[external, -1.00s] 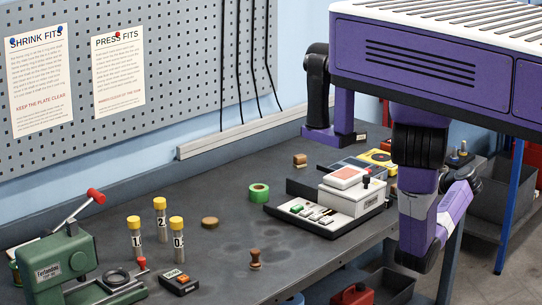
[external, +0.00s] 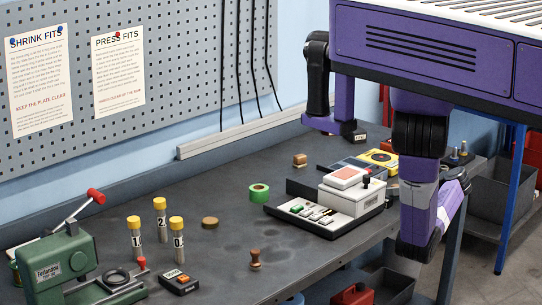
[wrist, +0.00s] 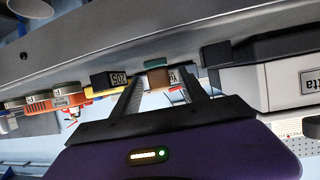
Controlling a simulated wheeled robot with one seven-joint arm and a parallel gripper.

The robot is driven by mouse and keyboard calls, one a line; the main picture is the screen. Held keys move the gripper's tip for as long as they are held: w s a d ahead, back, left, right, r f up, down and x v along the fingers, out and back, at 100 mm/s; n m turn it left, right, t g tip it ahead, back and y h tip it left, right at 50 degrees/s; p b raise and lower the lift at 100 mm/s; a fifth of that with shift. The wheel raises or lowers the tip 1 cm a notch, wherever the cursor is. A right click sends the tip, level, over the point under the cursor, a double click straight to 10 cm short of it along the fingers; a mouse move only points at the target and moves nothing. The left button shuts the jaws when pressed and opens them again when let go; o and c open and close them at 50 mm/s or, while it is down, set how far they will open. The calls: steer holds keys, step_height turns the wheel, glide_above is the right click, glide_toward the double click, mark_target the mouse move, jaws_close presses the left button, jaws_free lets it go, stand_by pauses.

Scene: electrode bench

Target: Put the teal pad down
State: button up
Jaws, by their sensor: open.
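In the wrist view, which looks rolled over, my gripper (wrist: 162,82) is open, with its two dark fingers apart. A small teal piece (wrist: 152,64), perhaps the teal pad, shows between the dark bench band and a brown block (wrist: 158,78). In the external view my fingers are hidden, and I cannot pick out the teal pad.
The dark bench (external: 225,260) holds a grey and white device (external: 352,195), a green roll (external: 259,193), a brown block (external: 300,160) and several yellow-capped tubes. A black labelled block (wrist: 108,80) lies left of my fingers.

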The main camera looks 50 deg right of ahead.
steer(key=shift+p+x, duration=0.35)
steer(key=shift+x, duration=1.55)
steer(key=shift+w+a+r, duration=0.1)
steer(key=shift+r, duration=0.1)
jaws_close()
step_height(320, 180, up, 20)
steer(key=b, duration=0.2)
